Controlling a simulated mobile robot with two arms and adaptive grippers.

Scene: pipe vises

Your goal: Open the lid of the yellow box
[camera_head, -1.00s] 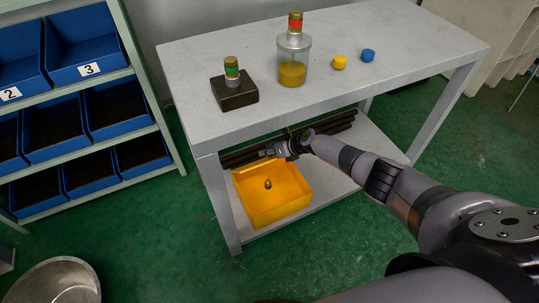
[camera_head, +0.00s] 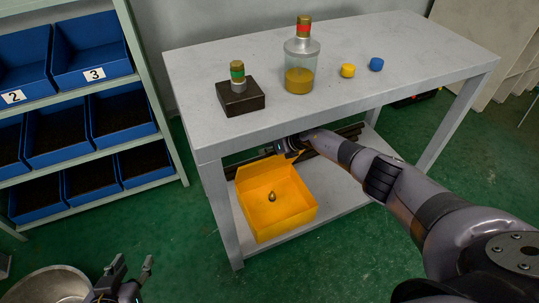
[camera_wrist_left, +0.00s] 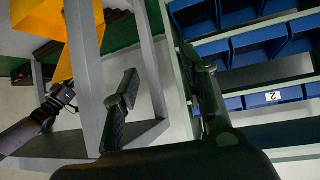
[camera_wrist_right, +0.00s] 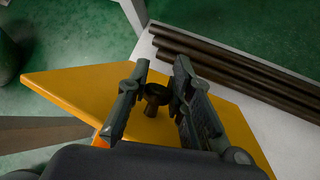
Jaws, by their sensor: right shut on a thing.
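The yellow box (camera_head: 285,225) stands on the table's lower shelf with its top open. A small dark egg-shaped thing (camera_head: 272,197) lies inside. Its lid (camera_head: 258,169) stands raised along the back edge; its yellow panel fills much of the right wrist view (camera_wrist_right: 85,85). My right gripper (camera_head: 290,150) is behind the raised lid, partly hidden under the tabletop. In the right wrist view its fingers (camera_wrist_right: 152,88) are shut on the lid's dark knob (camera_wrist_right: 154,98). My left gripper (camera_head: 132,266) is open and empty, low at the left, away from the box.
Dark pipes (camera_wrist_right: 235,70) lie behind the box on the lower shelf. The tabletop (camera_head: 330,110) overhangs it and holds a dark block (camera_head: 240,97), a bottle (camera_head: 300,75) and two caps. A metal basin (camera_head: 45,285) is near my left gripper; a bin rack (camera_head: 150,150) stands left.

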